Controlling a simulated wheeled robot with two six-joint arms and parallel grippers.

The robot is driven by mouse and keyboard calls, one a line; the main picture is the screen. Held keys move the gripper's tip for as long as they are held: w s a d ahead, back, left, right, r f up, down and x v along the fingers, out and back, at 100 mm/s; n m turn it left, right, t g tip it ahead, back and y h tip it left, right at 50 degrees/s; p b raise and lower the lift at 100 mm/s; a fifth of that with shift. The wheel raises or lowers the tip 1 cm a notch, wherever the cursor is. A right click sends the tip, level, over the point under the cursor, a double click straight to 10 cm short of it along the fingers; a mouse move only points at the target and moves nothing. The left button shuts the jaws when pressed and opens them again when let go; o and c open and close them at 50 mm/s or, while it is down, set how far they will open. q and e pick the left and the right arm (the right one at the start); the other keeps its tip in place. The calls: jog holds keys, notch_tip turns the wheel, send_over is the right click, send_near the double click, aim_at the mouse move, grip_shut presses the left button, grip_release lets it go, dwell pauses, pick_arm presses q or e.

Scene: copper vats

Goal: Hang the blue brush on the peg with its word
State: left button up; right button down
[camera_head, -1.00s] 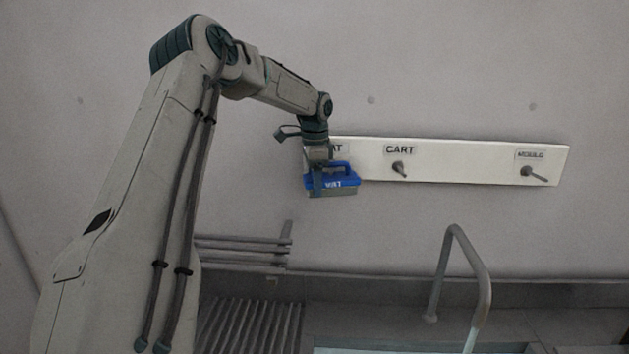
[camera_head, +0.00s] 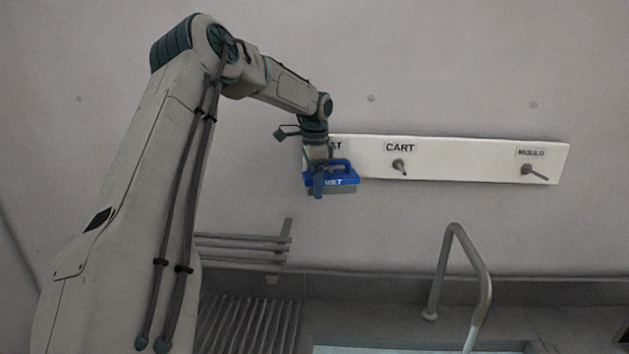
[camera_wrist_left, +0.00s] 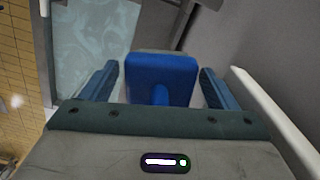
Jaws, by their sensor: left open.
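The blue brush (camera_head: 346,181), with the word VAT on its front, is at the left end of the white peg board (camera_head: 460,163). My left gripper (camera_head: 320,184) is at the brush, with one finger in front of it. In the left wrist view the blue brush (camera_wrist_left: 160,78) lies between the two spread fingers of the left gripper (camera_wrist_left: 158,74), with gaps on both sides. The left label shows only "AT", and its peg is hidden behind my wrist and the brush. I cannot tell whether the brush rests on that peg. The right gripper is out of view.
The board also has a bare peg (camera_head: 399,167) under CART and another bare peg (camera_head: 533,173) under a blurred label at right. Below are a grey slatted rack (camera_head: 240,245) and a bent metal rail (camera_head: 470,260). The wall around the board is clear.

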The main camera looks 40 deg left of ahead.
pick_arm(q)
jog(key=shift+r+b, duration=0.4)
jog(key=shift+r, duration=0.15)
notch_tip(320, 180, up, 7)
jog(key=b, duration=0.2)
jog(key=shift+f+b, duration=0.2)
jog(key=shift+b, duration=0.2)
notch_tip(320, 180, up, 2)
jog(key=shift+p, duration=0.7)
jog(key=shift+r+p, duration=0.3)
jog(key=shift+r, duration=0.25)
